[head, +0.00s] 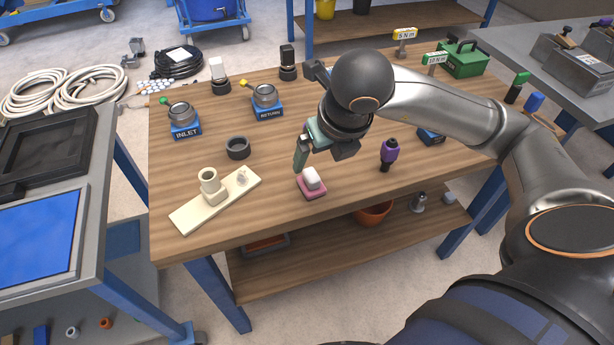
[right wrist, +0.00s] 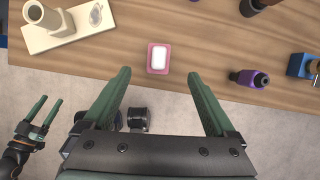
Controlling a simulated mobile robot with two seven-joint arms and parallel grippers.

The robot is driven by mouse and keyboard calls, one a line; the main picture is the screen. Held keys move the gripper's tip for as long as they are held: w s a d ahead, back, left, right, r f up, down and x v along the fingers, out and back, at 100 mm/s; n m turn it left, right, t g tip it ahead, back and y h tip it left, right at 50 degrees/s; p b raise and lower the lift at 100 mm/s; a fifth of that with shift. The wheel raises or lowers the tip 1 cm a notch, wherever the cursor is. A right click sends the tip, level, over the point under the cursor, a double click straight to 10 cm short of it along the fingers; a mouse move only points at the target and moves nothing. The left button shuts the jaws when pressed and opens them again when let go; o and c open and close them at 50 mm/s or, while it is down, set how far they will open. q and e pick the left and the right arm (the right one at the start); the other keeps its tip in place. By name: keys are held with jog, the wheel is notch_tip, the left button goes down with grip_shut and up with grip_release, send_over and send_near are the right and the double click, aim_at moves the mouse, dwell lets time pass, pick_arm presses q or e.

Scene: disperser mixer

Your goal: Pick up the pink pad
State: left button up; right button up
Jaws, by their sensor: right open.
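The pink pad (head: 313,194) lies on the wooden table near its front edge, with a rounded white block on top. In the right wrist view the pad (right wrist: 149,58) shows as a pink rim around the white block, beyond the fingertips and between their lines. My right gripper (head: 300,158) is above the table just behind the pad. In its wrist view the green fingers (right wrist: 160,74) are wide apart with nothing between them. My left gripper (right wrist: 52,99) shows at the left of the wrist view, over the floor, its fingers apart and empty.
A cream base with a cup-like post (head: 210,188) stands left of the pad, and a dark ring (head: 238,148) behind it. The inlet (head: 186,120) and return (head: 266,102) units are farther back. Bare wood surrounds the pad.

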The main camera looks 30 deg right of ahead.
aim_at(312, 174)
jog(key=x, duration=0.4)
jog(key=shift+s+f, duration=0.1)
jog(key=shift+x, duration=2.8)
pick_arm(q)
jog(key=shift+w+d+f, duration=0.1)
jog(key=shift+d+f, duration=0.1)
pick_arm(e)
jog(key=shift+a, duration=0.15)
jog(key=c, duration=0.9)
grip_shut()
pick_arm(q)
jog(key=shift+s+f, duration=0.15)
jog(key=shift+s, duration=0.1)
jog(key=shift+a, duration=0.1)
